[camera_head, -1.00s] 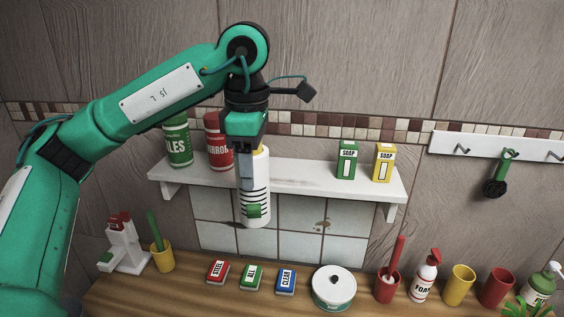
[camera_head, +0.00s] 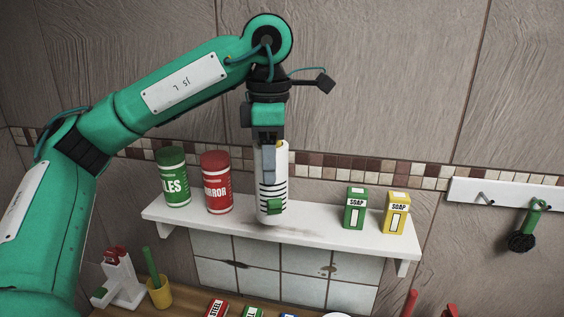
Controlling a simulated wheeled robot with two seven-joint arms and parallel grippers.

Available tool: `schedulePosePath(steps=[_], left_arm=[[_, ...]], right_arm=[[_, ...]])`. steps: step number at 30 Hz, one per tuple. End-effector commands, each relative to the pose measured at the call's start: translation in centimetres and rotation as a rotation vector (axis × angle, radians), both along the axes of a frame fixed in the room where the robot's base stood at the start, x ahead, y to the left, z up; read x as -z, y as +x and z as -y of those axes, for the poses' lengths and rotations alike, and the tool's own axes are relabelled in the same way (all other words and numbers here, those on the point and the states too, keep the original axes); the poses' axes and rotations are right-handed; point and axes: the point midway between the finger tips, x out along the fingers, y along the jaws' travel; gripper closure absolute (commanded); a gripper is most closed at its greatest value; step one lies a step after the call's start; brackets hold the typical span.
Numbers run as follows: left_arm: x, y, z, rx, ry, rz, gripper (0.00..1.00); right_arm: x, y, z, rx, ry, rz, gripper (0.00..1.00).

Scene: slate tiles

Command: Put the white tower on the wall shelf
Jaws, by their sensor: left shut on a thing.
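The white tower (camera_head: 278,190) is a tall white cylinder with dark stripes and a green patch low on its side. My left gripper (camera_head: 270,150) points down and is shut on its upper part. The tower is upright, in front of or over the middle of the white wall shelf (camera_head: 320,237), with its lower end at the height of the shelf board. I cannot tell whether its base touches the board. My right gripper is not in view.
On the shelf, a green canister (camera_head: 174,178) and a red canister (camera_head: 217,182) stand left of the tower. A green soap box (camera_head: 354,208) and a yellow soap box (camera_head: 396,212) stand to its right. Shelf room is free between tower and boxes. A hook rail (camera_head: 500,194) hangs at right.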

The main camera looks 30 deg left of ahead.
Motion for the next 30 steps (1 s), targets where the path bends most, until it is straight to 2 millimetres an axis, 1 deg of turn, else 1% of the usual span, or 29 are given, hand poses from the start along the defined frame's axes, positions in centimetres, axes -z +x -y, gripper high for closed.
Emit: schedulePosePath(steps=[1, 3, 6, 9, 15, 17, 21, 30], left_arm=[[-0.4, 1.3, -0.3, -0.003, -0.001, -0.005, 0.84], [-0.4, 3.0, -0.7, -0.002, -0.002, -0.004, 0.84], [-0.3, 4.9, -1.2, -0.001, -0.001, -0.003, 0.84], [-0.2, 6.4, -1.6, 0.0, -0.001, -0.002, 0.84], [-0.2, 8.6, -2.2, -0.001, 0.0, -0.001, 0.84], [-0.2, 9.1, -2.4, 0.0, 0.0, -0.001, 0.84], [1.2, 9.1, -2.4, 0.001, 0.002, -0.002, 0.84], [3.4, 9.0, -2.4, 0.001, 0.001, -0.002, 0.84]], right_arm=[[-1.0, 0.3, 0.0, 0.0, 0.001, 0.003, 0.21], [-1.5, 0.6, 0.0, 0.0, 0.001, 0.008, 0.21], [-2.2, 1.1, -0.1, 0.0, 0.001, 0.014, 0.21], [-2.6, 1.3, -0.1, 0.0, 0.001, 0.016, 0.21], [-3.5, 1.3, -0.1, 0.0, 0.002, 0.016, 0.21], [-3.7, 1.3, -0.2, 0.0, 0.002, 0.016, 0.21], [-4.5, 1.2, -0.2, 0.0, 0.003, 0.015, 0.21], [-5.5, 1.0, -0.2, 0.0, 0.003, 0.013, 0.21]])
